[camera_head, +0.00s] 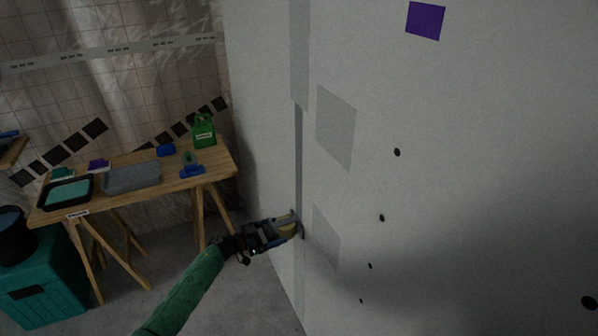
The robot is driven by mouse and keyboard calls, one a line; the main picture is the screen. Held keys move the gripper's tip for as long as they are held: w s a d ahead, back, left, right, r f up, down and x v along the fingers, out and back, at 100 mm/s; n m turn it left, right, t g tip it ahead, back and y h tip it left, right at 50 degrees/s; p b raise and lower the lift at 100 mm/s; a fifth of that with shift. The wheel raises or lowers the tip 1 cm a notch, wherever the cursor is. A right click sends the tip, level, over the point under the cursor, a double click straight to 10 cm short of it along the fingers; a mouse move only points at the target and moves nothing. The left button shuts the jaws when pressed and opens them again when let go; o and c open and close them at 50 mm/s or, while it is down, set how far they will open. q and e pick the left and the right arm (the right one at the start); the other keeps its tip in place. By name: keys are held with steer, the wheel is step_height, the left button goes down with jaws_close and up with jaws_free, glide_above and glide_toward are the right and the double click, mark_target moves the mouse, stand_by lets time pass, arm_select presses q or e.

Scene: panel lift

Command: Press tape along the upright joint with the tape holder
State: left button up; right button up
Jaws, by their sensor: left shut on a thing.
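My left gripper (275,234) is shut on the tape holder (288,228), a small tan and blue piece. Its far end is at the wall, against or very close to the upright joint (299,160). The joint is a dark vertical line between two pale panels. A light grey tape strip (299,50) covers its upper part and ends a little above the middle of the view. Below that the dark line shows down to the holder. My green left arm comes in from the bottom left. My right gripper is not in view.
A wooden trestle table (217,168) stands left, holding a grey tray (131,177), a black tray (66,193), a green container (203,131) and blue items. A teal bin (42,285) stands at far left. The right panel (480,150) bears grey patches, dark dots and a purple square (425,20).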

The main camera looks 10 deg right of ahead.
arm_select(q)
steer(key=shift+w+d+r+p, duration=0.1)
steer(key=shift+d+p, duration=0.2)
steer(key=shift+p, duration=0.2)
stand_by(0.8)
steer(key=shift+r+p, duration=0.6)
step_height(320, 180, up, 10)
steer(key=p, duration=0.9)
steer(key=shift+a+r, duration=0.15)
steer(key=shift+r, duration=0.05)
steer(key=shift+r+p, duration=5.25)
steer(key=shift+r, duration=11.9)
step_height(320, 180, down, 6)
steer(key=b, duration=0.1)
steer(key=shift+f+b, duration=0.2)
steer(key=shift+b, duration=0.2)
